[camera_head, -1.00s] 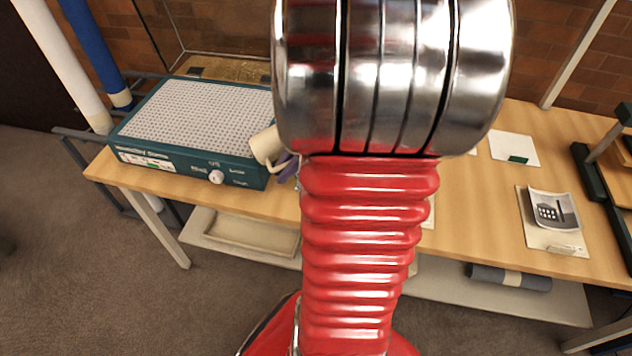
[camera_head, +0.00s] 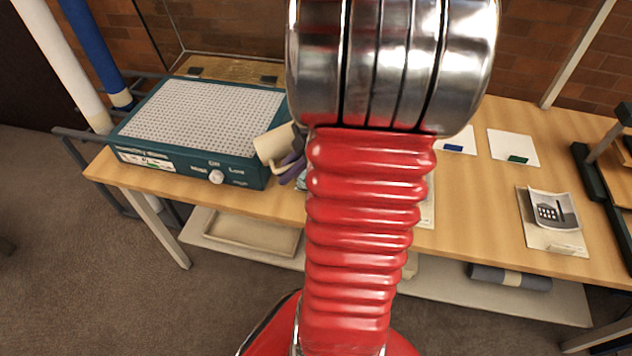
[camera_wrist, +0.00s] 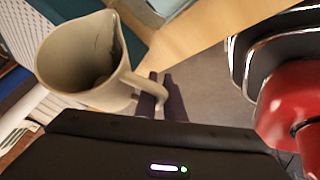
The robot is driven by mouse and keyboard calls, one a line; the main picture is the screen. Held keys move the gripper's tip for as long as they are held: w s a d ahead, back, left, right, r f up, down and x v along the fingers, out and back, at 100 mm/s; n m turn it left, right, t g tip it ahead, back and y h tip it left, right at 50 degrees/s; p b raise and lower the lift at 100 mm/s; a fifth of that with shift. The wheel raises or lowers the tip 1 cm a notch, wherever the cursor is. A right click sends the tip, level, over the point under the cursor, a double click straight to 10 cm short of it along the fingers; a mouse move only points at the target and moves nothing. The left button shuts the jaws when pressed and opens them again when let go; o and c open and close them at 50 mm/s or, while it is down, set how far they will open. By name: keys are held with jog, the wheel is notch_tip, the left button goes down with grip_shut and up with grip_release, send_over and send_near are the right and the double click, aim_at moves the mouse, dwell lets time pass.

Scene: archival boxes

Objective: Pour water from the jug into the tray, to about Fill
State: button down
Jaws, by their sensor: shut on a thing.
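The cream jug (camera_head: 270,146) is held at the front right corner of the teal box, left of my arm, and looks tilted. In the wrist view the jug (camera_wrist: 84,58) shows its open mouth and handle; I cannot make out the water level. My gripper (camera_head: 290,168) is shut on the jug's handle, and its dark fingers (camera_wrist: 165,98) show beside the handle in the wrist view. A shallow beige tray (camera_head: 240,232) lies on the lower shelf; I cannot tell if it is the task's tray. I see no Fill mark.
A grey roll (camera_head: 510,278) lies on the shelf. My arm hides the table's middle.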

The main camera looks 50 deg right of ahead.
jog(key=shift+s+d+f, duration=0.1)
jog(key=shift+d+f, duration=0.05)
jog(key=shift+f, duration=0.1)
jog(key=shift+w+a+r+g+h, duration=0.3)
jog(key=shift+a+r, duration=0.35)
jog(key=shift+r, duration=0.15)
jog(key=shift+s+r+g+h, duration=0.1)
jog(key=shift+g+h, duration=0.4)
jog(key=shift+h, duration=0.1)
jog(key=shift+s+d+f+h, duration=0.15)
jog(key=shift+f+h, duration=0.1)
jog(key=shift+h, duration=0.05)
jog(key=shift+s+f+n+g+h+b, duration=0.1)
jog(key=shift+f+n+g+h+b, duration=0.2)
jog(key=shift+g, duration=0.2)
jog(key=shift+s+d+r+g+h+b, duration=0.25)
jog(key=shift+g+h+b, duration=0.15)
jog(key=shift+h+b, duration=0.1)
jog(key=shift+s+g+h+b, duration=0.1)
jog(key=shift+g+h+b, duration=0.6)
jog(key=shift+h+b, duration=0.2)
jog(key=shift+r+g+h+b, duration=0.15)
jog(key=shift+g+h+b, duration=0.55)
jog(key=shift+h, duration=0.1)
